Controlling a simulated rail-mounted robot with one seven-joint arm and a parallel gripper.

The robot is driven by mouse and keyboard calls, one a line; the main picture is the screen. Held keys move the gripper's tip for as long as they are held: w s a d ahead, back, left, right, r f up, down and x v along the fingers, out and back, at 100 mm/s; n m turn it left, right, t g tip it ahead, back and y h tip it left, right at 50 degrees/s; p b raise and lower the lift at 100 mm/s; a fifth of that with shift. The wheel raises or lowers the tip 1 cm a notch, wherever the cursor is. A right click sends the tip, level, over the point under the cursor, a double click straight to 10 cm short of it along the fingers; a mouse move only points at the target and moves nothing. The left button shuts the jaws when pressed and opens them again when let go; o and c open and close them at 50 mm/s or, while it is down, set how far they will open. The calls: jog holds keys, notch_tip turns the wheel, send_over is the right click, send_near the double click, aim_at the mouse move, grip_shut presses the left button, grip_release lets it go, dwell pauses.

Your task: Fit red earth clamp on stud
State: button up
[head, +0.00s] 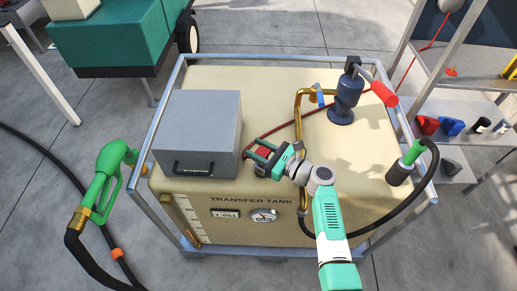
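My gripper (264,153) is over the tan transfer tank top, just right of the grey box. A red block, which looks like the red earth clamp (262,153), sits between its fingers and fills the gap, so the gripper appears shut on it. A thin red cable (291,125) runs from beside the clamp across the tank top toward the hand pump. The clamp's jaws are partly hidden by the fingers. I cannot make out the stud in this view.
The grey lidded box (198,127) stands left on the tank. A dark blue hand pump (346,97) with a red handle and a brass pipe (300,105) stand behind. A green nozzle (103,180) hangs left. Metal rails (270,58) frame the tank. Shelves (468,105) stand right.

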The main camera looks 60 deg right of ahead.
jog(key=o, duration=0.5)
jog(key=shift+c, duration=0.2)
jog(key=shift+s, duration=0.1)
jog(key=s+p, duration=0.2)
jog(key=s, duration=0.5)
jog(key=shift+s+a, duration=0.3)
jog(key=shift+a, duration=0.1)
